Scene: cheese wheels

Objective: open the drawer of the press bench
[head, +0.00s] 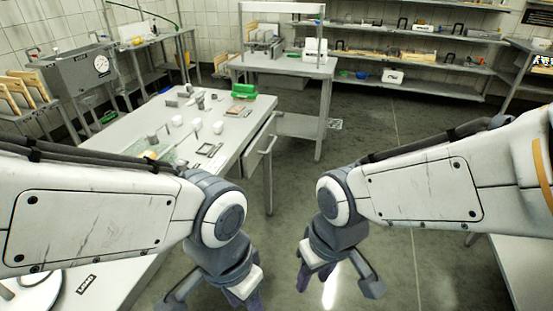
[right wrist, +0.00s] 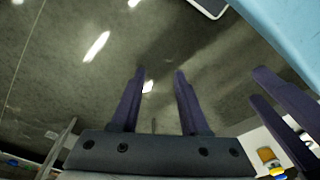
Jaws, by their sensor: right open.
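The bench (head: 222,150) with small parts on its top stands at left-centre in the head view. Its drawer (head: 255,150) is on the side facing right, with a bar handle (head: 267,146). I cannot tell whether the drawer is fully shut. My right gripper (head: 316,277) hangs low over the floor, right of and nearer than the drawer, apart from it. Its fingers (right wrist: 160,75) stand apart and empty in the right wrist view. My left gripper (head: 244,298) points down at the bottom edge, partly cut off; its two fingers (right wrist: 262,88) show apart in the right wrist view.
A grey table (head: 290,66) with a raised shelf stands behind the bench. Wall shelves (head: 420,60) line the back. A grey box with a dial (head: 80,72) stands at far left. The floor (head: 370,120) right of the drawer is clear.

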